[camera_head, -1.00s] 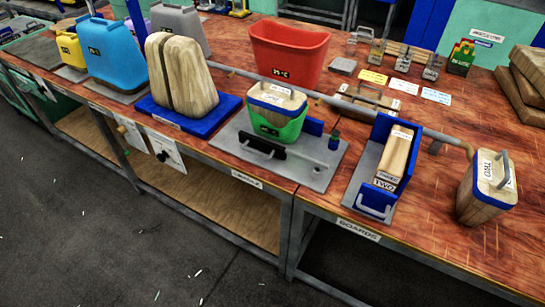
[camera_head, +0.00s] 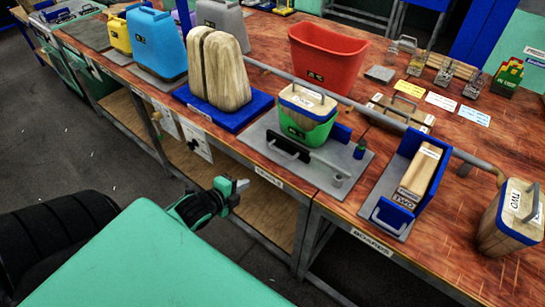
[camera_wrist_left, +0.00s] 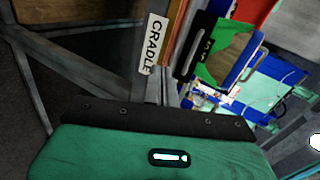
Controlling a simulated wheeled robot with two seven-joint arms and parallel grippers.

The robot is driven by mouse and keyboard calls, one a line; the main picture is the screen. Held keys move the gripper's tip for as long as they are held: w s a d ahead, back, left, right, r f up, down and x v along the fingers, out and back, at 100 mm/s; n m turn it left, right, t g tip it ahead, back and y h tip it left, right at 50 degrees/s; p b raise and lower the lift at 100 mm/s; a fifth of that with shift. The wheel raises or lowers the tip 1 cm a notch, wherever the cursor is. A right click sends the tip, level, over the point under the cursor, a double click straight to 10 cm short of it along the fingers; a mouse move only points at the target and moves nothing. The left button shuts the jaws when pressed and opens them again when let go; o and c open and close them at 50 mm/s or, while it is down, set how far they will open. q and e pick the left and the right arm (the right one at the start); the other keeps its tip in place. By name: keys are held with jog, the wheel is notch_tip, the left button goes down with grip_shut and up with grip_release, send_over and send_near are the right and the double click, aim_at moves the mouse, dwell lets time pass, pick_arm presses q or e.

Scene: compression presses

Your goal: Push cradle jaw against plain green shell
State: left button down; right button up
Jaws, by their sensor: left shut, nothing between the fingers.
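The green shell (camera_head: 305,130) stands upright on the grey cradle plate (camera_head: 322,174), with a blue-edged wooden block (camera_head: 308,99) with a handle in its top. The black cradle jaw (camera_head: 289,146) with its handle stands at the shell's near side; I cannot tell whether they touch. A blue block (camera_head: 341,132) stands at the shell's far right. My left gripper (camera_head: 241,186) is shut and empty, in front of the bench edge and apart from the jaw. The left wrist view shows the jaw (camera_wrist_left: 194,46) and shell (camera_wrist_left: 213,66). My right gripper is out of view.
A wooden form on a blue base (camera_head: 218,115) stands left of the cradle. A blue press with a board (camera_head: 418,172) stands right of it. A red bin (camera_head: 322,62) and a long grey rail (camera_head: 378,118) are behind. The floor before the bench is clear.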

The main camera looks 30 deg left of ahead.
pick_arm(q)
jog(key=shift+m+t, duration=0.3)
jog(key=shift+m, duration=0.3)
jog(key=w, duration=0.3)
jog(key=w+d+p, duration=0.1)
jog(key=w, duration=0.5)
jog(key=shift+w+d+r+p, duration=0.2)
jog(key=shift+d+p, duration=0.1)
jog(key=shift+w+d+r+p, duration=0.15)
jog(key=shift+w+p, duration=0.25)
jog(key=shift+w, duration=0.7)
jog(key=shift+w+r, duration=0.15)
jog(key=shift+w, duration=0.75)
